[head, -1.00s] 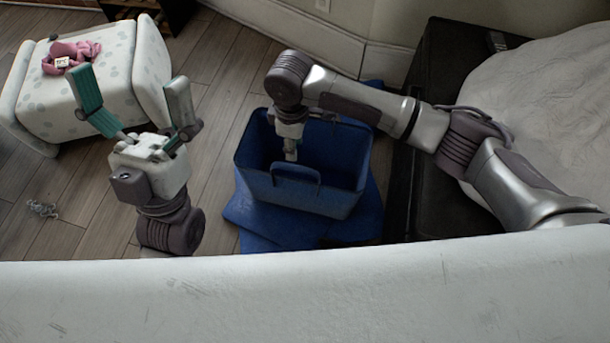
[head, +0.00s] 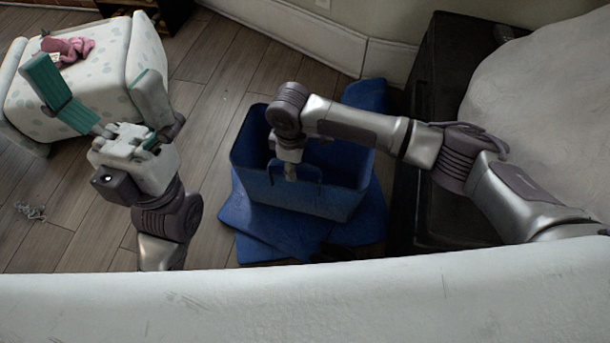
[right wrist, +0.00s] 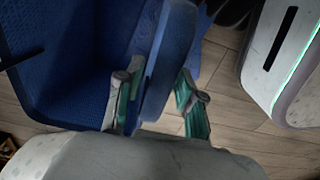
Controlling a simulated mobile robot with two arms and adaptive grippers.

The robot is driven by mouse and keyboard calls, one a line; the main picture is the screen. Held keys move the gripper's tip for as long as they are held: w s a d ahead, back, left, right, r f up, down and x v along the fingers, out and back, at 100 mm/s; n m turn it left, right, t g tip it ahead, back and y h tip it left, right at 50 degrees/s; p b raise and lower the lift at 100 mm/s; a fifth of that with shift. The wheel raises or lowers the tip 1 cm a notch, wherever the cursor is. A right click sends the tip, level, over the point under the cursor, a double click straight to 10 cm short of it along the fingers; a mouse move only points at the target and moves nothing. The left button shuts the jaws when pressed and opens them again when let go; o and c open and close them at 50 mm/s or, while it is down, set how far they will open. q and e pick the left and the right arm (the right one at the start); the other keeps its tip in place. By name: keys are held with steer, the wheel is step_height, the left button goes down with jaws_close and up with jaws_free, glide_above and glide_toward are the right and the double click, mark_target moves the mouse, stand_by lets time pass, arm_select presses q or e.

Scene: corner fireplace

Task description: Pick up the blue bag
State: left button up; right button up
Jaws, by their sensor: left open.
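The blue bag (head: 325,200), an open box-like bag, stands upright on the floor near the middle of the head view. My right gripper (head: 290,172) points down at its near rim; its fingers are hard to see there. In the right wrist view my right gripper (right wrist: 160,105) has its teal-padded fingers apart. A blue strip of the bag (right wrist: 165,75), its rim or handle, passes between them, with a gap on the right side. My left gripper (head: 95,85) is open and empty in front of the spotted seat.
Blue flat pieces (head: 265,245) lie under and around the bag. A white spotted seat (head: 90,85) holds a pink item (head: 68,50). A dark cabinet (head: 445,130) stands close on the right. A pale surface (head: 300,305) crosses the foreground. Bare floor lies left of the bag.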

jaws_close()
steer(key=shift+r, duration=0.15)
stand_by(0.4)
